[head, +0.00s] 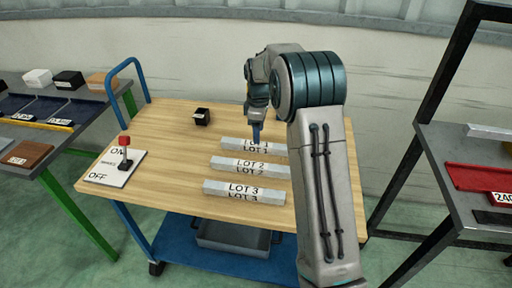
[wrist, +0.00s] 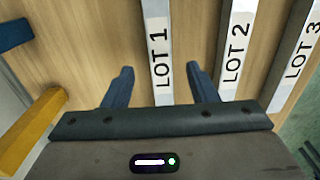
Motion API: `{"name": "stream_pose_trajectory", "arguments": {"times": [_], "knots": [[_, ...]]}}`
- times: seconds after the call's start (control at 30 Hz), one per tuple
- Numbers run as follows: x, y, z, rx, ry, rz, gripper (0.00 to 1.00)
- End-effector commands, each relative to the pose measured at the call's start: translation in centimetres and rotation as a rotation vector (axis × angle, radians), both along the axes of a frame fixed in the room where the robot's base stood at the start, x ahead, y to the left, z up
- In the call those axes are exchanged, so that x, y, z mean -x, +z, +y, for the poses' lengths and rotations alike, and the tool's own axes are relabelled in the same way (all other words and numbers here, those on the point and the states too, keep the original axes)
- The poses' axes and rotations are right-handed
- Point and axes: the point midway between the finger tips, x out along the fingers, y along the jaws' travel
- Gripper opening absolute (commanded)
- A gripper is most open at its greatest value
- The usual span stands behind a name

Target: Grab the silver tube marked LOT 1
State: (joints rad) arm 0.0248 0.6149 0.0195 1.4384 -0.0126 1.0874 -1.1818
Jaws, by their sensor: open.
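The silver tube marked LOT 1 (head: 232,144) lies on the wooden top of a cart, the farthest back of three parallel tubes. In the wrist view the LOT 1 tube (wrist: 158,60) runs between the two blue fingers of my gripper (wrist: 158,82). The fingers are open, one on each side of the tube, with a gap to it on both sides. In the head view my gripper (head: 256,133) is over the LOT 1 tube and hides part of it. I cannot tell how far the fingertips are above the cart top.
The LOT 2 tube (head: 225,163) and LOT 3 tube (head: 222,187) lie nearer the front; LOT 2 is close to one finger. A small black box (head: 202,117) and an ON/OFF switch panel (head: 108,174) are on the cart top (head: 165,150). Shelves with parts stand on both sides.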

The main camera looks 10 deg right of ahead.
Motion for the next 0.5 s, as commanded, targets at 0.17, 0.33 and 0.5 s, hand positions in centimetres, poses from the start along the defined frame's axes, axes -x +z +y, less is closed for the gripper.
{"name": "stream_pose_trajectory", "arguments": {"times": [0.17, 0.33, 0.5], "knots": [[-0.1, -2.4, 0.5, 0.001, 0.001, 0.005, 0.53], [-0.2, -4.6, 0.6, 0.0, -0.001, 0.002, 0.53], [-0.3, -5.1, 0.6, 0.0, -0.001, 0.001, 0.53]]}}
